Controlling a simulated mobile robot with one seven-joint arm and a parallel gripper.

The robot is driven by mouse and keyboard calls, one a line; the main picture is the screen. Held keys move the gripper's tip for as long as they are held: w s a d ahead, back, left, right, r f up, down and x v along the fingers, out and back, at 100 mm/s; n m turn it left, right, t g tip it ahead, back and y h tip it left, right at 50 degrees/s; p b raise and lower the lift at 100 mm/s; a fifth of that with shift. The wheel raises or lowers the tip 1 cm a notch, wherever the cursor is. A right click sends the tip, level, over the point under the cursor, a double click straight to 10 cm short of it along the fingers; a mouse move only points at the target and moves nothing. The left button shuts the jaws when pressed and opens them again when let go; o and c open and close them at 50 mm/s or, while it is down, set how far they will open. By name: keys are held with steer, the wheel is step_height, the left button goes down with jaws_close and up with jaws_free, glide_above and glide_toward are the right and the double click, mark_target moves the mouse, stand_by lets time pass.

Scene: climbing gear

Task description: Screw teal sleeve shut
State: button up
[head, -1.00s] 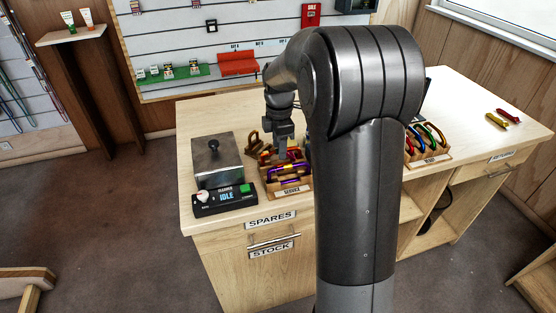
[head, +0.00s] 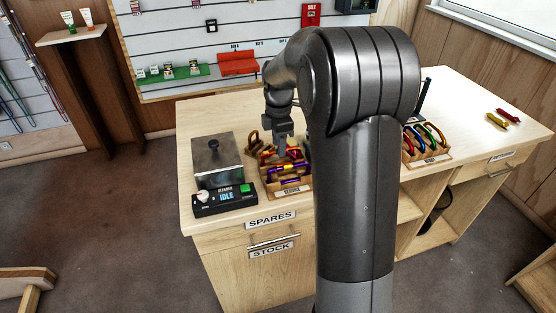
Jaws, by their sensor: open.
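My gripper (head: 284,144) is open just above the back part of the wooden service tray (head: 293,190) on the counter. No teal sleeve can be made out at this size. The gripper hides part of the tray's back, and my arm hides the tray's right side. The fingertips look empty.
A grey metal box (head: 215,162) and a black unit reading IDLE (head: 226,198) stand left of the tray. A rack of coloured carabiners (head: 428,147) stands right of my arm. Red and yellow items (head: 498,120) lie at far right. The counter's back left is clear.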

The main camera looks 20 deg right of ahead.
steer(key=shift+w, duration=0.75)
steer(key=shift+f, duration=1.4)
steer(key=shift+s, duration=1.2)
steer(key=shift+r, duration=0.15)
steer(key=shift+d+r, duration=0.15)
steer(key=shift+r, duration=1.1)
